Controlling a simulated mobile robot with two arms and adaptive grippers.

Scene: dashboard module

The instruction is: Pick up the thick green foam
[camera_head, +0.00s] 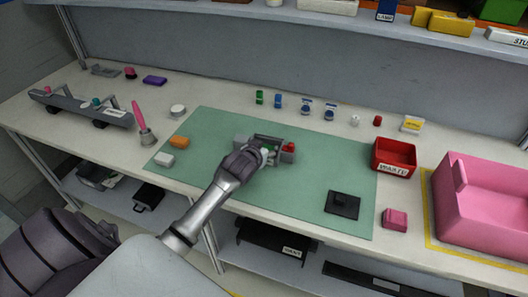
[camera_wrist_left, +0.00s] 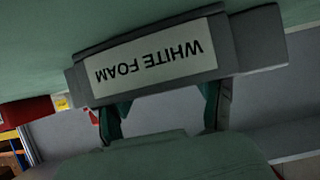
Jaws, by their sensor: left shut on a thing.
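A grey module (camera_head: 243,138) with open compartments lies on the green mat. In the left wrist view, its near wall (camera_wrist_left: 247,42) carries a label reading WHITE FOAM, upside down. My left gripper (camera_head: 262,152) is down at the module, its fingers partly hidden by this wall. A small green piece (camera_head: 270,149), which looks like the thick green foam, shows at the fingertips. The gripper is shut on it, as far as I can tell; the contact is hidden. The fingers also show in the left wrist view (camera_wrist_left: 163,108). My right gripper is out of view.
A red bin marked WASTE (camera_head: 394,158) and a pink crate (camera_head: 490,210) stand to the right. A black plate (camera_head: 343,206) lies on the mat (camera_head: 300,205). A small green item (camera_head: 259,97) and several others line the back. Orange (camera_head: 180,142) and white (camera_head: 164,159) blocks lie left.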

